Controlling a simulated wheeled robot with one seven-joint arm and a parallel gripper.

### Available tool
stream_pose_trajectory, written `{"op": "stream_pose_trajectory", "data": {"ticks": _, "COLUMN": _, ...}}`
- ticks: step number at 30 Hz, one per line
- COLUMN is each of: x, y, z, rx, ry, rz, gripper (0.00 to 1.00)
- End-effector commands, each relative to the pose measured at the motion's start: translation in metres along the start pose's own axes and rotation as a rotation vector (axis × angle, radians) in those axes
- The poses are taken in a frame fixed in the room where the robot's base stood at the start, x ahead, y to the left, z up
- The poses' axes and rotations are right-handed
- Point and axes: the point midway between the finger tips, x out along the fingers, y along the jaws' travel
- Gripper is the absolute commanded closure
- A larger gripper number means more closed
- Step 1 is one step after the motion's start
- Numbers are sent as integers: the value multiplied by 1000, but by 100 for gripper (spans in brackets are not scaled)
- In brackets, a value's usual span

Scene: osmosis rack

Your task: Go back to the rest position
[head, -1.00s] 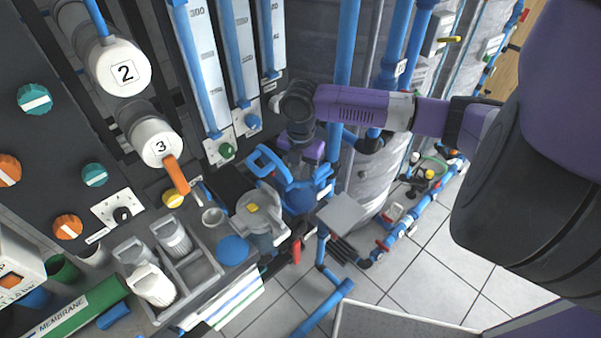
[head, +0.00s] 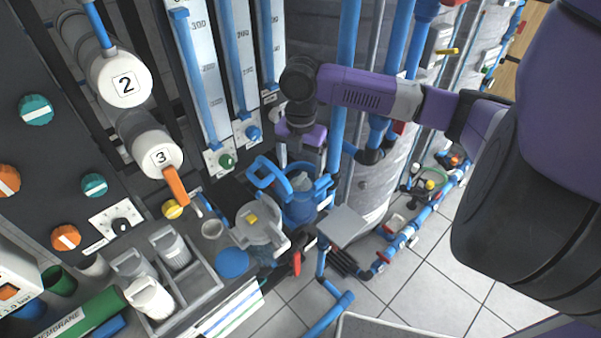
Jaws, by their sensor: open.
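My gripper (head: 301,158) is in the upper middle of the head view, at the end of my purple and dark arm. It points down and is open. It hangs above a blue filter housing (head: 300,212) with a greyish top, apart from it as far as I can tell. Part of the fingers is hard to make out against the dark rack. Nothing shows between the fingers.
A blue ring-shaped handle (head: 268,174) is by the housing, left of my gripper. The flow tubes (head: 240,50) and a vertical blue pipe (head: 345,90) stand close behind. A grey tray (head: 205,280) holds white cartridges. Tiled floor (head: 440,280) is open at lower right.

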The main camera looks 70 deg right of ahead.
Motion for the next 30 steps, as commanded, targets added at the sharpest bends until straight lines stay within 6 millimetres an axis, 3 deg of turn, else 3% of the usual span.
{"op": "stream_pose_trajectory", "data": {"ticks": 22, "x": -1, "y": 0, "z": 0, "rx": 0, "ry": 0, "rz": 0, "gripper": 18}}
{"op": "stream_pose_trajectory", "data": {"ticks": 26, "x": -12, "y": 0, "z": 0, "rx": 0, "ry": 0, "rz": 0, "gripper": 18}}
{"op": "stream_pose_trajectory", "data": {"ticks": 30, "x": -36, "y": 0, "z": 0, "rx": 0, "ry": 0, "rz": 0, "gripper": 18}}
